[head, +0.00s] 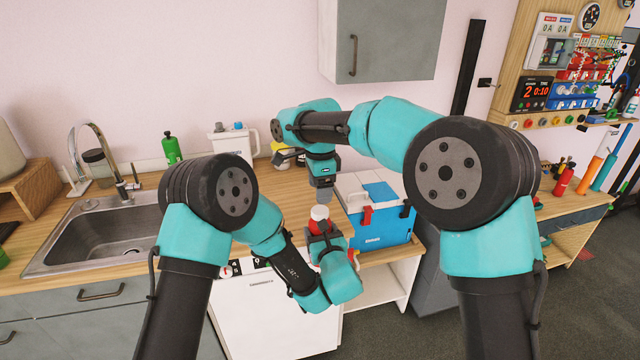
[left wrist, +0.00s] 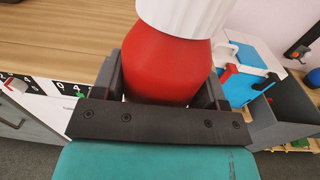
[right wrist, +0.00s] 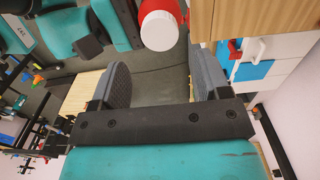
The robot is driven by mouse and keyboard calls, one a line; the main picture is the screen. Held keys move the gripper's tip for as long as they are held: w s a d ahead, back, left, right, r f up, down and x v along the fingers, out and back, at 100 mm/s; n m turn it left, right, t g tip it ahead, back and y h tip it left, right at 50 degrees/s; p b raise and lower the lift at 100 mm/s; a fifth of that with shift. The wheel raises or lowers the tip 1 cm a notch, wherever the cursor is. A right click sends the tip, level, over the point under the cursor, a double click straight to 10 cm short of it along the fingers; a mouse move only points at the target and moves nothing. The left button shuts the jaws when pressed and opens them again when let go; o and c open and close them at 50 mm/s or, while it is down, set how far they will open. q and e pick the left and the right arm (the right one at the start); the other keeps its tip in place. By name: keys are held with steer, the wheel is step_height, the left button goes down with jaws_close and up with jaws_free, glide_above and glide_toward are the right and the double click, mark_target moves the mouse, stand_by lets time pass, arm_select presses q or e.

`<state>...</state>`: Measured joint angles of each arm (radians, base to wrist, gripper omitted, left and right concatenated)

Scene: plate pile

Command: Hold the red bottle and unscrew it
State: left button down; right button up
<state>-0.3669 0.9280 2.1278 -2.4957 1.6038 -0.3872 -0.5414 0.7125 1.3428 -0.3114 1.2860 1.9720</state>
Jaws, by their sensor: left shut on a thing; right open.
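My left gripper (head: 325,240) is shut on the red body from the front. In the left wrist view the red body (left wrist: 166,66) sits between the two fingers, with the ribbed white cap (left wrist: 185,14) above them, clear of the jaws. My right gripper (head: 323,194) hangs above the cap, pointing down. In the right wrist view its fingers (right wrist: 161,80) are apart and empty. The white cap (right wrist: 158,30) shows beyond them, outside the jaws.
A blue and white cooler box (head: 386,228) stands close to the right of the bottle. A sink (head: 100,235) with a tap is at the left. A green bottle (head: 172,149) and a white jug (head: 232,141) stand at the back wall. A grey cabinet hangs above.

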mark_target(320, 210)
step_height(320, 210, down, 7)
steer(key=shift+r, duration=0.1)
stand_by(0.3)
steer(key=shift+c, duration=0.4)
